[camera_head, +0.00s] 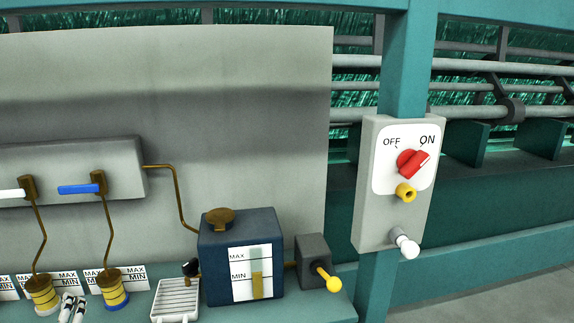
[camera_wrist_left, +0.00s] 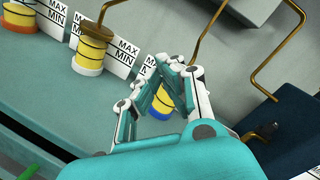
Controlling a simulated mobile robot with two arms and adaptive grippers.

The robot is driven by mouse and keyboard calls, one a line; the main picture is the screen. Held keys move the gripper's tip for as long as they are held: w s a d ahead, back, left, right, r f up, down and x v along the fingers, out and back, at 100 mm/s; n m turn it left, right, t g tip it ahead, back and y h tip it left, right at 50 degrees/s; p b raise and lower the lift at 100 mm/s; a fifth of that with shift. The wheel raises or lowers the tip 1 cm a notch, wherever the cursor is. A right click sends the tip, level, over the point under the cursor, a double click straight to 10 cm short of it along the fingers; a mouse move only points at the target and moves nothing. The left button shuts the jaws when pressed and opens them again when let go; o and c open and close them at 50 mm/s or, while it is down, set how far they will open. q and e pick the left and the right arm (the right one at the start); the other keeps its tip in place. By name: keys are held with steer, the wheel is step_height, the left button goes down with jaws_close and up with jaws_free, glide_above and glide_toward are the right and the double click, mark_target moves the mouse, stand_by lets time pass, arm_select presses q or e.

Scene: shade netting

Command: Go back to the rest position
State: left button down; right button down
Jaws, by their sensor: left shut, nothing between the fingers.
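My left gripper (camera_head: 72,308) shows only its white-and-black fingertips at the bottom left of the head view. In the left wrist view (camera_wrist_left: 178,80) its fingers are shut together with nothing held. They cross in front of a yellow cup with a blue base (camera_wrist_left: 161,103), hiding part of it; I cannot tell if they touch. My right gripper is in neither view.
Above are a blue lever (camera_head: 80,189) and a white lever (camera_head: 12,193) on brass pipes. A dark blue tank (camera_head: 215,265) stands right of a white grille (camera_head: 176,300). A grey switch box (camera_head: 375,215) has its red knob (camera_head: 411,163) turned towards ON.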

arm_select(q)
steer(key=s+d+f+n+g+h, duration=0.2)
steer(key=s+d+f+n+g, duration=0.5)
steer(key=s+d+f+n, duration=0.5)
steer(key=s+d+f+n+g+h, duration=0.3)
steer(key=s+d+n, duration=0.1)
steer(key=s+d, duration=0.35)
steer(key=s+d+f+n+g+h, duration=0.3)
steer(key=s+d+n, duration=0.1)
steer(key=s+d, duration=0.35)
step_height(320, 180, down, 24)
steer(key=g, duration=0.1)
steer(key=s+a+f+g, duration=0.1)
steer(key=s+a+f, duration=0.1)
steer(key=s+f, duration=1.5)
steer(key=shift+a+f+m, duration=0.2)
steer(key=shift+f+m, duration=0.1)
steer(key=shift+f, duration=0.3)
